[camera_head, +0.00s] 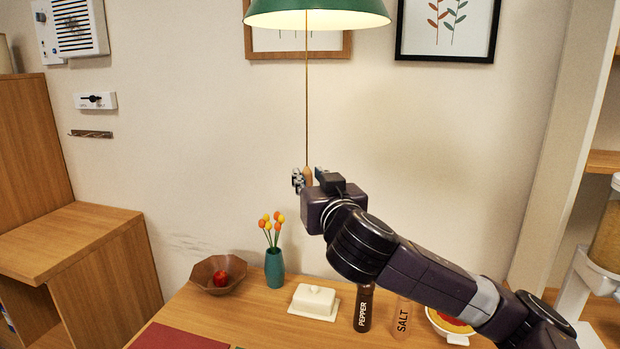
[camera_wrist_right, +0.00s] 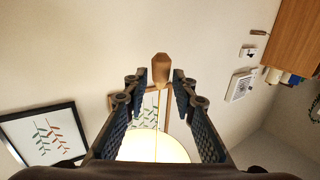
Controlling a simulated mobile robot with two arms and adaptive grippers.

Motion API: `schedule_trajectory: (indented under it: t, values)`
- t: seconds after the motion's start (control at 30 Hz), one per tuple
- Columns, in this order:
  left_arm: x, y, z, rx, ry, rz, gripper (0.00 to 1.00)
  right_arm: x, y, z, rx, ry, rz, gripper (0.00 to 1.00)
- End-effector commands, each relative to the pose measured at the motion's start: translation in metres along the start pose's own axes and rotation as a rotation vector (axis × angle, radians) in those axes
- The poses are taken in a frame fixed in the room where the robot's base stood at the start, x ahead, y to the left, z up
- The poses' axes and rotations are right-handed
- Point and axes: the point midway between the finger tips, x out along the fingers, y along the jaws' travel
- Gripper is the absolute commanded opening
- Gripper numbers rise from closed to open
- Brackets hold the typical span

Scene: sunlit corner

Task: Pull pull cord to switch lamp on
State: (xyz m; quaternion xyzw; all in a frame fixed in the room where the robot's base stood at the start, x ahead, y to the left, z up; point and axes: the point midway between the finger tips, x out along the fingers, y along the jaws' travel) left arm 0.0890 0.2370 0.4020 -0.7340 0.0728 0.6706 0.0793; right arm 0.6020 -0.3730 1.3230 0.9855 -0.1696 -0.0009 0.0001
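The green lamp (camera_head: 318,12) hangs at the top of the head view, its underside pale and bright. In the right wrist view the lamp's underside (camera_wrist_right: 150,147) is a bright cream disc. The pull cord (camera_head: 307,110) hangs straight down to a small wooden knob (camera_head: 308,175), also seen in the wrist view (camera_wrist_right: 161,67). My right gripper (camera_head: 309,179) is open around the knob, one finger on each side. In the wrist view gaps show between the knob and both fingers (camera_wrist_right: 161,88). My left gripper is not in view.
Below is a wooden table (camera_head: 240,308) with a bowl (camera_head: 205,285) holding a red fruit, a teal vase (camera_head: 274,268), a white butter dish (camera_head: 314,302), and pepper (camera_head: 363,310) and salt (camera_head: 402,318) shakers. Framed pictures (camera_head: 446,30) hang behind. The space around the cord is clear.

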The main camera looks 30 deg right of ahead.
Motion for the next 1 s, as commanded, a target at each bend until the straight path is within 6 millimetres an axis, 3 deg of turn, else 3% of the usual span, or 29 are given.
schedule_trajectory:
  t: [0.17, 0.6, 1.0]
  values:
    - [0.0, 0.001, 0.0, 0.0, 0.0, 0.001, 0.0, 0.0, 0.0, -0.018, 0.005, 0.005, 0.001, 0.25]
    - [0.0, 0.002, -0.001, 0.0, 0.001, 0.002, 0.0, 0.0, 0.0, -0.087, 0.005, 0.003, 0.0, 0.25]
    - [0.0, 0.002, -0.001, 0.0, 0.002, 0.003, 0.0, 0.0, 0.0, -0.099, 0.0, -0.001, 0.0, 0.25]
